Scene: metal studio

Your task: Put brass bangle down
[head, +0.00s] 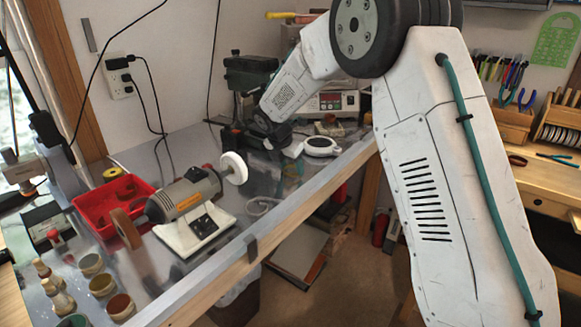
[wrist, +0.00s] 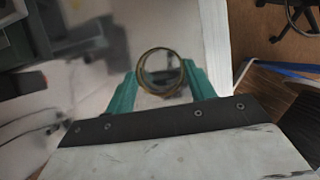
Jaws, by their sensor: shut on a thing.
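The brass bangle (wrist: 160,51) is a thin gold-coloured ring in the wrist view. It sits between the two teal fingers of my gripper (wrist: 161,75), which is shut on it. The ring's open side faces the camera, and a blurred grey surface lies behind it. I cannot make out the bangle there. Whether it touches the bench is not clear.
A polishing motor (head: 190,205) with a white wheel stands on the bench, beside a red tray (head: 110,200). Small pots (head: 102,285) stand front left.

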